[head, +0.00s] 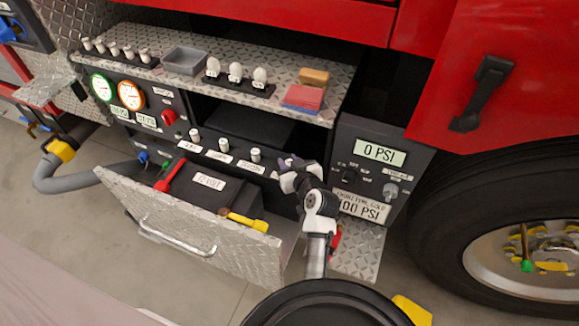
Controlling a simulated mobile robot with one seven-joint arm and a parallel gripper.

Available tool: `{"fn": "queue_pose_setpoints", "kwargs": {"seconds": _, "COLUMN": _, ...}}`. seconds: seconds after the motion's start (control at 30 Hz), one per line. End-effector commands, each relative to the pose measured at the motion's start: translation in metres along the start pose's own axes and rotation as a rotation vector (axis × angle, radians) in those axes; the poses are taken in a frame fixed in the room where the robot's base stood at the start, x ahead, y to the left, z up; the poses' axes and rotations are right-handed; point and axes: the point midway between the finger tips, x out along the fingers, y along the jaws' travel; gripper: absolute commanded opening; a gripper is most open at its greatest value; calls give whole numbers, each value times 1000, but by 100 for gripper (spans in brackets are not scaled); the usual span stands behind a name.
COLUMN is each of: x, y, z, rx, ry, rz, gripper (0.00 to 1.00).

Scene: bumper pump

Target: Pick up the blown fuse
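I cannot tell which fuse is blown. Several similar cylinders stand in a rack (122,54) on the shelf at the upper left. My gripper (287,163) is just right of and slightly below the right cylinder, apparently apart from it.
The metal shelf (335,83) holds a grey tray (185,61), three pale knobbed pieces (236,72) and red and tan blocks (304,97). The open drawer door (185,222) juts out below, near a battery box (205,190). A gauge panel reads 0 PSI (380,153).

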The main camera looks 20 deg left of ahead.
Motion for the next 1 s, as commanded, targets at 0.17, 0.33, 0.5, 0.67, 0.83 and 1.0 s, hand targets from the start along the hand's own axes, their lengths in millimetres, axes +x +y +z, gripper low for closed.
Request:
{"fn": "queue_pose_setpoints", "kwargs": {"seconds": 0.17, "x": 0, "y": 0, "z": 0, "rx": 0, "ry": 0, "rz": 0, "gripper": 3}}
{"fn": "queue_pose_setpoints", "kwargs": {"seconds": 0.33, "x": 0, "y": 0, "z": 0, "rx": 0, "ry": 0, "rz": 0, "gripper": 1}}
{"fn": "queue_pose_setpoints", "kwargs": {"seconds": 0.5, "x": -1, "y": 0, "z": -3, "rx": -1, "ry": 1, "rz": 0, "gripper": 1}}
{"fn": "queue_pose_setpoints", "kwargs": {"seconds": 0.67, "x": -6, "y": 0, "z": -18, "rx": -2, "ry": 4, "rz": 0, "gripper": 1}}
{"fn": "queue_pose_setpoints", "kwargs": {"seconds": 0.83, "x": -18, "y": 1, "z": -50, "rx": -5, "ry": 8, "rz": 2, "gripper": 1}}
{"fn": "queue_pose_setpoints", "kwargs": {"seconds": 1.0, "x": -35, "y": 1, "z": -99, "rx": -6, "ry": 10, "rz": 2, "gripper": 1}}
